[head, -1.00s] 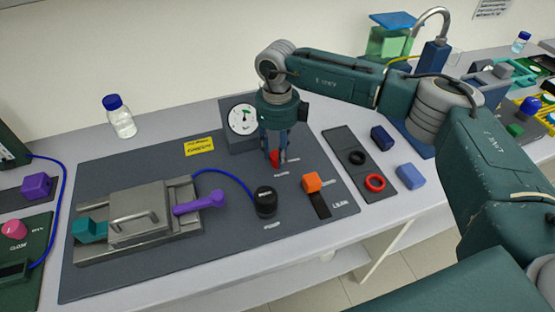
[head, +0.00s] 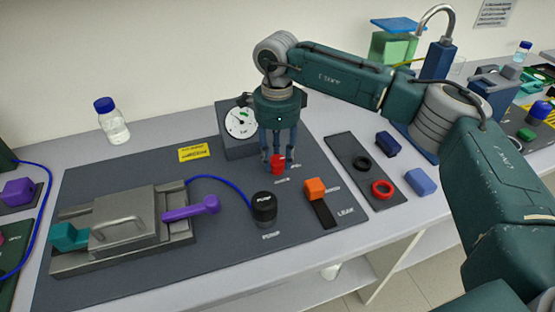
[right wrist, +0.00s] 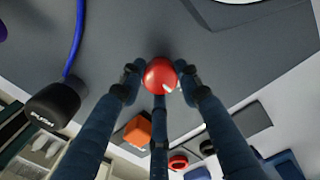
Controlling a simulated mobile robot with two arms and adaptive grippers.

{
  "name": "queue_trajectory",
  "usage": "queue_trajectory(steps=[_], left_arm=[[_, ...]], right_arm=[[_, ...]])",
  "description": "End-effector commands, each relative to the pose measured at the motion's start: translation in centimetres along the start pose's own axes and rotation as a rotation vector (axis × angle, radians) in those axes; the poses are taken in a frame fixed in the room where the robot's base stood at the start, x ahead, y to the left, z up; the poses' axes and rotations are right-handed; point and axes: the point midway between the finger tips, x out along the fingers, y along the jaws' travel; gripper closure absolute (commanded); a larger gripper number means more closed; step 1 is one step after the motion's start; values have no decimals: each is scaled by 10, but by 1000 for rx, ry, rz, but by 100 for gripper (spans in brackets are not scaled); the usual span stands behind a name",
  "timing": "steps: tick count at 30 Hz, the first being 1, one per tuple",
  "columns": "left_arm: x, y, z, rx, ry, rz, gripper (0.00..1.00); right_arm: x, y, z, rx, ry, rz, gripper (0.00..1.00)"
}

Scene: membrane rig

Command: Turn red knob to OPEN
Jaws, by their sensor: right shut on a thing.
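The red knob (head: 278,163) stands on the dark panel, in front of the gauge box. My right gripper (head: 277,155) points straight down at it, with its slim dark blue fingers shut around the knob. In the right wrist view the knob's round top (right wrist: 160,76) sits between the fingertips, with a small white mark toward its lower right. The label beside the knob is too small to read. My left gripper is in neither view.
Nearby stand the gauge (head: 241,122), the black pump knob (head: 264,207) and the orange block (head: 315,189) by the LEAK label. A metal cell (head: 124,217) with a purple lever (head: 191,208) lies left. Black (head: 362,163) and red (head: 382,189) rings lie right.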

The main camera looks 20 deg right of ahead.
Motion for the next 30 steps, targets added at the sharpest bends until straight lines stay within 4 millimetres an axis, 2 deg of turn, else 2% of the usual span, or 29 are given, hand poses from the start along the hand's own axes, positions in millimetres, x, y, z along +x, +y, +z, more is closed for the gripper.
queue_trajectory(steps=[19, 20, 22, 23, 30], left_arm=[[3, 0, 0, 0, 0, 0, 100], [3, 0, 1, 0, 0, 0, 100], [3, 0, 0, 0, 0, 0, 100], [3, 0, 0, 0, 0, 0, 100], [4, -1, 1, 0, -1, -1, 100]], right_arm=[[-4, -2, 2, -57, -7, -10, 93], [-4, -2, 2, -57, -7, -10, 65], [-4, -2, 2, -56, -7, -9, 51], [-4, -2, 2, -56, -6, -9, 48], [-2, -1, 1, -56, -3, -4, 48]])
